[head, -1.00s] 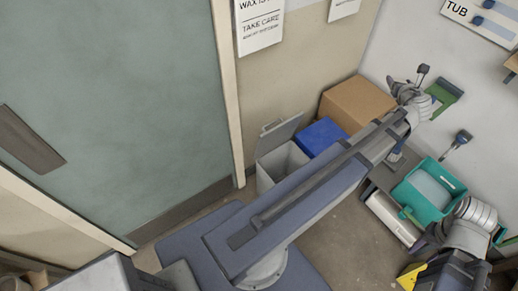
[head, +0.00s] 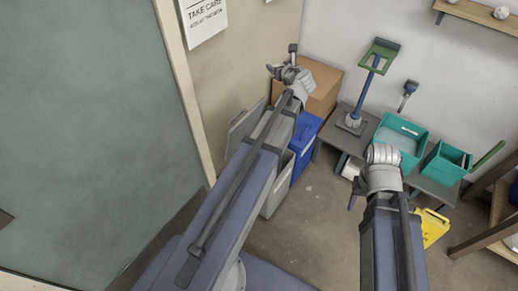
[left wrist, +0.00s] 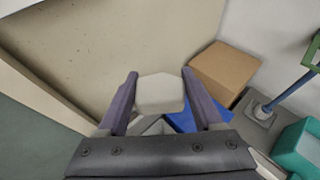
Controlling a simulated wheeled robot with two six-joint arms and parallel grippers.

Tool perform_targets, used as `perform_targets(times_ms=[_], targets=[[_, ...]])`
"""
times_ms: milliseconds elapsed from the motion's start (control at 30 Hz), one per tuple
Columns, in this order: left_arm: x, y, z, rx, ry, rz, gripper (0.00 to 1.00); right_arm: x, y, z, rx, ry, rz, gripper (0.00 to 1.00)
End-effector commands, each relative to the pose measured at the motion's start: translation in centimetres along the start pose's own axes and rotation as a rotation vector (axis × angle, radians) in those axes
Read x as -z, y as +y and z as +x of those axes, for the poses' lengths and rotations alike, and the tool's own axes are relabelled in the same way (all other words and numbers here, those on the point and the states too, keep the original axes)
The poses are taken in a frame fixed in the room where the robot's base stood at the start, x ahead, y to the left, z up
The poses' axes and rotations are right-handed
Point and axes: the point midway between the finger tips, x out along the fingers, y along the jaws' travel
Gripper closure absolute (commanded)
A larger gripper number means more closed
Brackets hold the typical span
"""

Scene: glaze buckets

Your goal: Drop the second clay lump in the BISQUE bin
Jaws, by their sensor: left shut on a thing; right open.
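My left gripper (head: 275,71) is up in front of the wall and the cardboard box in the head view. In the left wrist view its purple fingers (left wrist: 160,95) are shut on a pale grey clay lump (left wrist: 160,92). A grey bin (head: 277,193) with its lid raised stands below my left arm, partly hidden by it. A blue bin (head: 304,137) stands beside it and also shows in the left wrist view (left wrist: 181,121). I cannot read which bin is marked BISQUE. My right gripper (head: 356,192) is open, low before the table, its fingers mostly hidden.
A cardboard box (head: 321,88) stands behind the bins. A yellow object (head: 432,226) is on the floor at right. A door (head: 80,130) fills the left.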

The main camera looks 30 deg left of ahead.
Motion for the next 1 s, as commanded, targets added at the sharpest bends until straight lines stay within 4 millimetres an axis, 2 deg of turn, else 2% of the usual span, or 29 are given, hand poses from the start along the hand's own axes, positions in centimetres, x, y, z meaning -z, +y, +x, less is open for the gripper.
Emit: perform_targets(times_ms=[33, 1000], targets=[[3.0, 0.2, 1.5, -0.007, 0.000, -0.002, 0.90, 0.2, -0.3, 3.3, 0.000, 0.000, -0.001, 0.50], [29.4, 3.9, 15.2, -0.135, 0.000, -0.056, 0.90, 2.0, -3.1, 32.8, -0.003, 0.003, -0.007, 0.50]])
